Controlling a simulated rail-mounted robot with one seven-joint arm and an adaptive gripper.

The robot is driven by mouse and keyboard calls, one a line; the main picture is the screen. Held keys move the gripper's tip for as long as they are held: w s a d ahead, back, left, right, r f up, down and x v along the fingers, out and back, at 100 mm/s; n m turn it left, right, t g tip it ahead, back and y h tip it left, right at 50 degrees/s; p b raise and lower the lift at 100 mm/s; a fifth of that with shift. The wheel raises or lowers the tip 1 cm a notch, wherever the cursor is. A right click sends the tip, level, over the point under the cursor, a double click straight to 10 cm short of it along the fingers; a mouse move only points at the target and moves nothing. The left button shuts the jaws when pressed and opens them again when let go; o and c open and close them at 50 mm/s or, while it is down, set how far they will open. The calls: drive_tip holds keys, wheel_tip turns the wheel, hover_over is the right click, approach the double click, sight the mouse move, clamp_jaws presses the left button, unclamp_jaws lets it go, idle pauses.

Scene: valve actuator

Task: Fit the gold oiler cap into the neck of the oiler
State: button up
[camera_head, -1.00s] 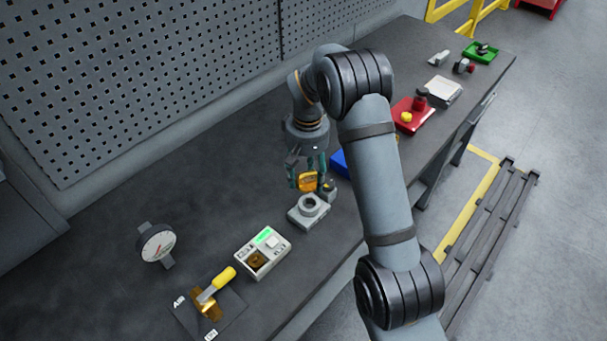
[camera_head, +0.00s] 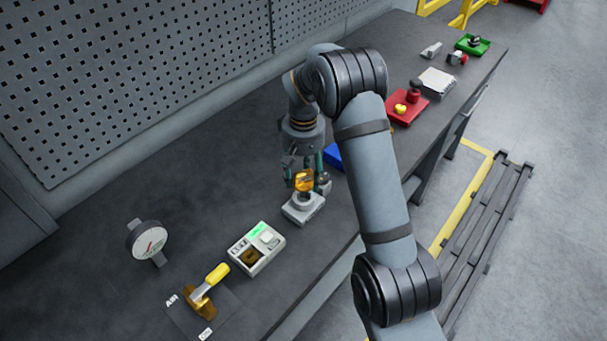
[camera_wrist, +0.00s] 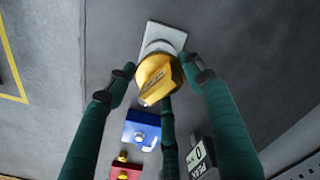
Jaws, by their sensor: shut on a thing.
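The gold oiler cap (camera_head: 304,181) is held between the fingers of my gripper (camera_head: 305,184), directly over the grey oiler (camera_head: 301,212). The oiler is a squarish block with a round neck on top. In the wrist view the cap (camera_wrist: 157,80) sits between the green-sided fingers of my gripper (camera_wrist: 162,77), and the oiler's flat plate (camera_wrist: 163,37) shows behind it. The cap and the fingers hide most of the neck. I cannot tell whether the cap's lower end is inside the neck or just above it.
A blue tray (camera_head: 333,156) lies just behind the gripper, partly hidden by my arm. A white box with a green display (camera_head: 257,248), a gauge (camera_head: 149,241) and a yellow-handled valve (camera_head: 208,289) stand nearer. A red tray (camera_head: 403,108) lies farther along the bench.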

sight(304, 181)
drive_tip(key=shift+f+b, duration=0.95)
drive_tip(key=shift+f, duration=0.5)
drive_tip(key=shift+f+b, duration=1.6)
drive_tip(key=shift+b, duration=0.05)
idle(0.6)
drive_tip(key=o, duration=1.4)
drive_tip(key=shift+r, duration=0.1)
wheel_tip(304, 181, up, 12)
wheel_tip(304, 181, down, 12)
drive_tip(key=shift+r, duration=0.15)
drive_tip(key=shift+r+p, duration=0.35)
drive_tip(key=shift+p, duration=0.2)
